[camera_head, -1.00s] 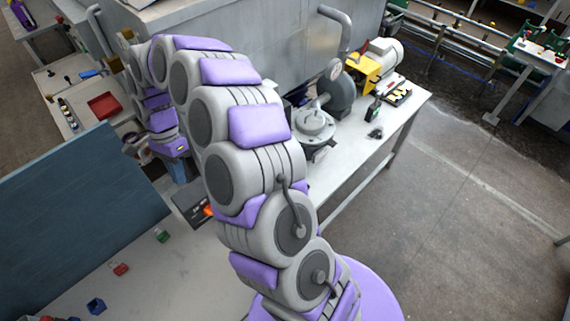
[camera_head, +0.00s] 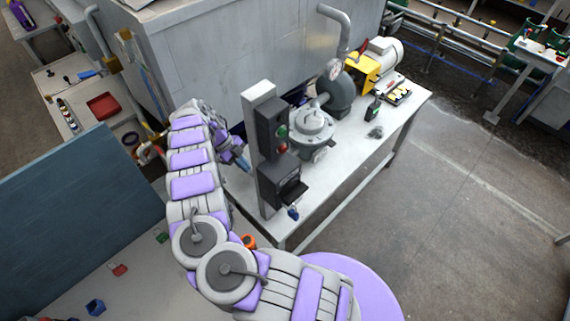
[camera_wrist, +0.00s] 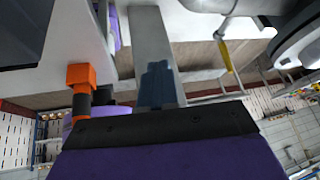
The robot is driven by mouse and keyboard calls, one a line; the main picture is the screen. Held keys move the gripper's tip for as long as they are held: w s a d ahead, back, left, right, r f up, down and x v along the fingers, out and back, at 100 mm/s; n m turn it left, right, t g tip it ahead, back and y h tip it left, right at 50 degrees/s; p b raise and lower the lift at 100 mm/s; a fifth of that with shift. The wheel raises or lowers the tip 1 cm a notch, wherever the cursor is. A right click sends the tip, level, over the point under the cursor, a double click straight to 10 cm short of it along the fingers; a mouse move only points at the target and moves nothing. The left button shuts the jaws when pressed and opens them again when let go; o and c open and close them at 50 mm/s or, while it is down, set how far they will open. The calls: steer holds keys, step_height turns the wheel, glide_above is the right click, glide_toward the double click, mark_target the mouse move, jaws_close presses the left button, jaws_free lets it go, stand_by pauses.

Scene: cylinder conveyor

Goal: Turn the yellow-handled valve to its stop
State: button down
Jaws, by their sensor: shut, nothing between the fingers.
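A yellow handle (camera_wrist: 226,56) hangs from a grey pipe fitting in the upper right of the wrist view; I take it for the valve's handle. I cannot make it out in the head view, where my arm and the grey post may hide it. My gripper (camera_head: 244,163) is left of the grey post in the head view, pointing right and down. In the wrist view its blue-grey fingers (camera_wrist: 157,84) are together and empty. They are apart from the yellow handle, which is to their right.
A grey post (camera_head: 258,110) with dark control boxes stands close right of my gripper. A pump (camera_head: 312,128), gauge and motor (camera_head: 384,55) stand on the white bench (camera_head: 340,185). An orange-capped part (camera_wrist: 80,76) is left of the fingers. Floor right of the bench is clear.

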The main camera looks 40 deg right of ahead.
steer(key=s+d+f+m+h+p, duration=0.1)
steer(key=s+d+f, duration=0.2)
steer(key=d, duration=0.4)
steer(key=s+d+f+m+h, duration=0.1)
steer(key=s+d+f+m, duration=0.1)
steer(key=d, duration=0.5)
steer(key=shift+s+d+f+m+p, duration=0.15)
steer(key=shift+s+f+m+p, duration=0.2)
steer(key=shift+f, duration=0.25)
